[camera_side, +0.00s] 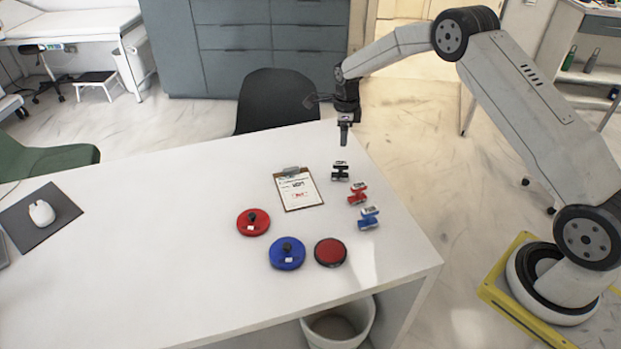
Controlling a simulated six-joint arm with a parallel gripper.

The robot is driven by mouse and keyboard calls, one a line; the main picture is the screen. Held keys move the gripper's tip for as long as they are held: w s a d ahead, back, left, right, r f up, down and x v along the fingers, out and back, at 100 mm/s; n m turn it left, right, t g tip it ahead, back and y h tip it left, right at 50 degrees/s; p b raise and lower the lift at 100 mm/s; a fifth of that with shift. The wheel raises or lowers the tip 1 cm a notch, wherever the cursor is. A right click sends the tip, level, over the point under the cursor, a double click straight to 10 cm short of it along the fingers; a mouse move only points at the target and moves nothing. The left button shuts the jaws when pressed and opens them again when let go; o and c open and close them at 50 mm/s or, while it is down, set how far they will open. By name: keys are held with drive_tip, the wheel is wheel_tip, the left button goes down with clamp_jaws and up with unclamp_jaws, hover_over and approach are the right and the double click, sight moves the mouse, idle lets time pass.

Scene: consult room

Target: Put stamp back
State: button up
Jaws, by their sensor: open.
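My gripper (344,140) points down above the far right part of the table, higher than the stamps. It is open, and I see nothing held in it. A black stamp (340,171) stands nearest below it, apart from the fingers. A red stamp (357,193) and a blue stamp (368,218) stand in a slanting row closer to the front. I cannot tell whether small holders sit under the stamps. A clipboard (299,188) with a printed sheet lies left of the stamps; the sheet has a red mark near its bottom.
A red round pad with a black knob (253,221), a blue one with a black knob (287,252) and a knobless dark-rimmed red pad (330,251) lie in front of the clipboard. A mouse (42,212) is far left. The white table (180,250) is clear between.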

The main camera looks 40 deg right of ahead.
drive_tip(key=shift+r, duration=0.1)
idle(0.5)
drive_tip(key=s+a+r+n+t, duration=0.1)
drive_tip(key=s+a+r+n, duration=0.7)
drive_tip(key=s+n, duration=0.5)
drive_tip(key=s+a+n, duration=0.2)
drive_tip(key=s+n, duration=0.5)
drive_tip(key=s+a+r+n+t, duration=0.1)
drive_tip(key=s+a+n, duration=0.1)
drive_tip(key=s+n, duration=0.5)
drive_tip(key=shift+s+a+r+t, duration=0.15)
drive_tip(key=shift+s+r+t, duration=0.15)
drive_tip(key=shift+s, duration=0.4)
